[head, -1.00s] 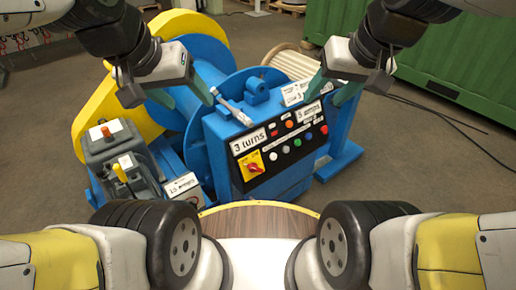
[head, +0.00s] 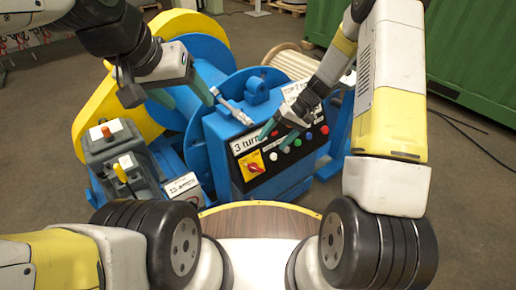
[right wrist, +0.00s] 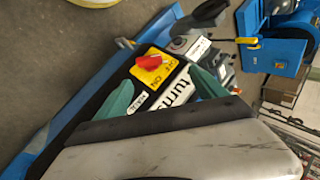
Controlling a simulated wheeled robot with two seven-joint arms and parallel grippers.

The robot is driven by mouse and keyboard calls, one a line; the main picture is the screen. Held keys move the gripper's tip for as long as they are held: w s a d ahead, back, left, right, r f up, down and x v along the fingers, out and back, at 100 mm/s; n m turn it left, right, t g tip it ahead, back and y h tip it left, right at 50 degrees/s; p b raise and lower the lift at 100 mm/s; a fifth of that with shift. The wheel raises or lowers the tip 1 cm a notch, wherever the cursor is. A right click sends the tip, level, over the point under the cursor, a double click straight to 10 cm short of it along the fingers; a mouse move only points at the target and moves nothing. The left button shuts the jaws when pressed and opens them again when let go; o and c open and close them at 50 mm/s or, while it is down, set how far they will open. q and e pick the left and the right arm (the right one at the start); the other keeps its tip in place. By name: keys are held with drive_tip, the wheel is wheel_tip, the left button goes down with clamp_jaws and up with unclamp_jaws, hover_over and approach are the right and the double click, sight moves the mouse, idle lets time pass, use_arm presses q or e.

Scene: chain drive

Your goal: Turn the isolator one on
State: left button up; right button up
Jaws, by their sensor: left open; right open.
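The isolator is a red rotary knob on a yellow plate (head: 252,165), at the lower left of the blue box's black panel. In the right wrist view the red knob (right wrist: 150,62) shows clearly, with OFF and ON printed on its plate. Which mark the knob points to is hard to tell. My right gripper (head: 276,136) is open with green fingers, just up and right of the knob in the head view and apart from it. Its fingers also show in the right wrist view (right wrist: 162,88). My left gripper (head: 184,98) is open and empty near the box's upper left.
The panel holds a "3 turns" label (head: 246,142) and several coloured buttons, partly hidden by my right gripper. A grey lever box (head: 115,155) stands left of the blue box (head: 216,145). A green container (head: 470,60) is behind at right.

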approach(258, 167)
drive_tip(key=s+a+f, duration=0.1)
drive_tip(key=f, duration=0.1)
drive_tip(key=shift+y, duration=0.4)
drive_tip(key=x, duration=0.7)
drive_tip(key=shift+s+a, duration=0.2)
drive_tip(key=c, duration=1.4)
drive_tip(key=shift+o, duration=0.2)
drive_tip(key=shift+g, duration=0.3)
